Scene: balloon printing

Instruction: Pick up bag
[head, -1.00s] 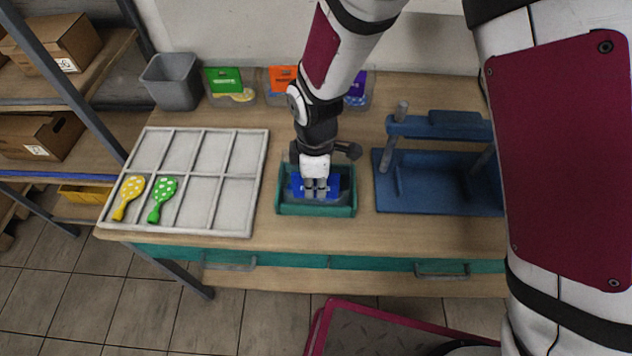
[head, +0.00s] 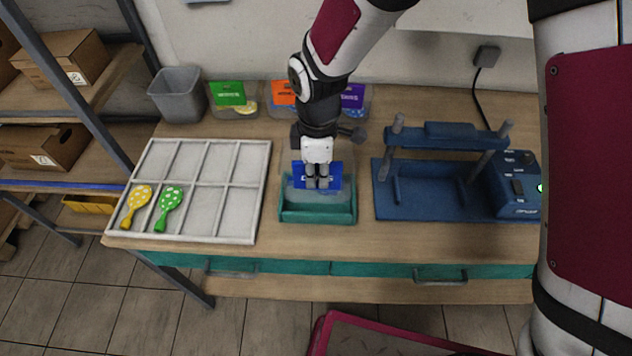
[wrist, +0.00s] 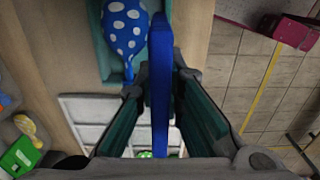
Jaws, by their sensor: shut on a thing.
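A bag with a blue header card (head: 334,176) is in my gripper (head: 317,186) in the head view, above the back part of a small green tray (head: 318,216). My gripper is shut on the header card. In the wrist view the blue card (wrist: 160,90) stands edge-on between the two fingers (wrist: 160,105). A blue balloon with white dots (wrist: 126,28) shows beside the card there, over the tray; I cannot tell whether it is in the bag or lies in the tray.
A white divided tray (head: 215,184) at the left holds a yellow balloon (head: 137,200) and a green one (head: 170,201). A blue press (head: 425,208) stands at the right. A grey bin (head: 178,95) and other bags with a green card (head: 229,93), orange and purple are behind.

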